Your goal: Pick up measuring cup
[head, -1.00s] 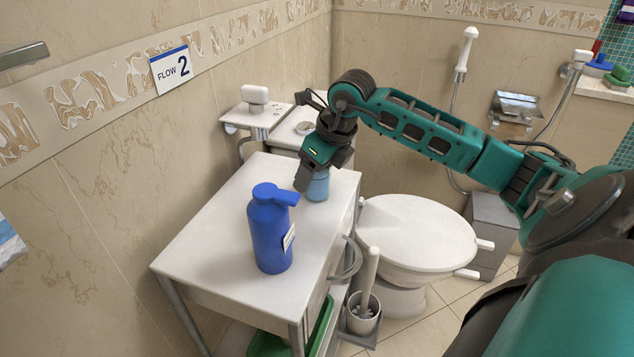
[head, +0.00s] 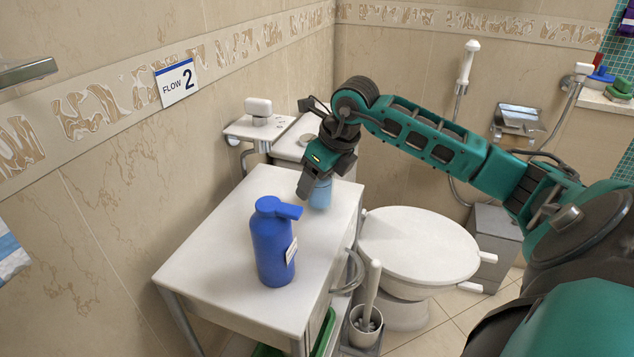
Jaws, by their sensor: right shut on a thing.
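The measuring cup (head: 321,195) is a small light-blue cup at the far right part of the white table top, partly hidden by my gripper. My right gripper (head: 308,192) reaches down from above and is shut on the cup. The cup looks a little tilted; I cannot tell clearly whether its base is clear of the table. My left gripper is not in view.
A blue pump bottle (head: 272,245) stands on the white table (head: 220,265), nearer than the cup. A toilet (head: 418,245) is to the right, with a brush holder (head: 366,325) in front of it. The table's left half is clear.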

